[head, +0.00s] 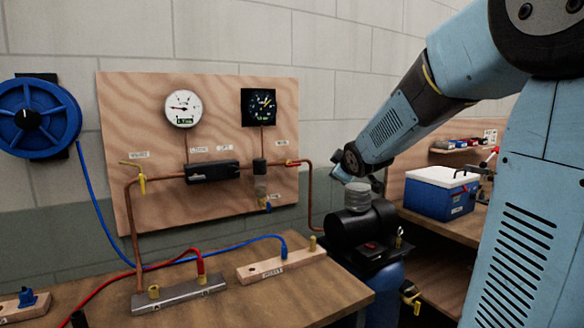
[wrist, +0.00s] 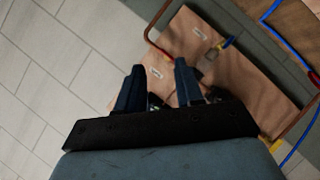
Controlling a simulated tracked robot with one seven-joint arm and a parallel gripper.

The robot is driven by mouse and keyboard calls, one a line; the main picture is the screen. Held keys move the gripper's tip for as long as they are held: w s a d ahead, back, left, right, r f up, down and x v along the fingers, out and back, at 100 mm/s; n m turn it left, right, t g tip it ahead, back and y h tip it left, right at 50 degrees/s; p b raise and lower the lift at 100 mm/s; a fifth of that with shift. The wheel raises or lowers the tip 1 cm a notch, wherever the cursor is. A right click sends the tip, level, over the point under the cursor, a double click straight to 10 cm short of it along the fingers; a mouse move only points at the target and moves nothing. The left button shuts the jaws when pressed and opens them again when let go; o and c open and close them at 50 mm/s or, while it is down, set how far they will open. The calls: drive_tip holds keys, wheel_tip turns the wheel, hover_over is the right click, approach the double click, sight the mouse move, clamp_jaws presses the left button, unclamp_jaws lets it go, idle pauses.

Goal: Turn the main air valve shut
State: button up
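A small red-handled valve (head: 292,162) sits on the copper pipe at the right of the wooden board, under a small label I cannot read for certain. Its red handle also shows in the wrist view (wrist: 167,57), just beyond the fingertips. A yellow-handled valve (head: 142,183) is on the pipe at the board's left side. In the head view my arm's end is right of the board, apart from the red handle.
The wooden board (head: 225,90) carries two gauges and a black block. A black and blue compressor (head: 362,232) stands under my arm. A blue cooler (head: 440,192) is at right.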

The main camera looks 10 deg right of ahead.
drive_tip(key=w+f+n+t+y, duration=0.2)
drive_tip(key=w+n, duration=0.3)
drive_tip(key=w, duration=0.4)
drive_tip(key=n+t+y, duration=0.2)
drive_tip(key=n+y, duration=0.3)
drive_tip(key=n, duration=0.2)
approach(293, 166)
drive_tip(key=x, duration=1.1)
drive_tip(key=shift+w+d+f, duration=0.15)
drive_tip(key=shift+w+d, duration=0.05)
drive_tip(key=shift+d, duration=0.15)
drive_tip(key=shift+c, duration=0.2)
clamp_jaws()
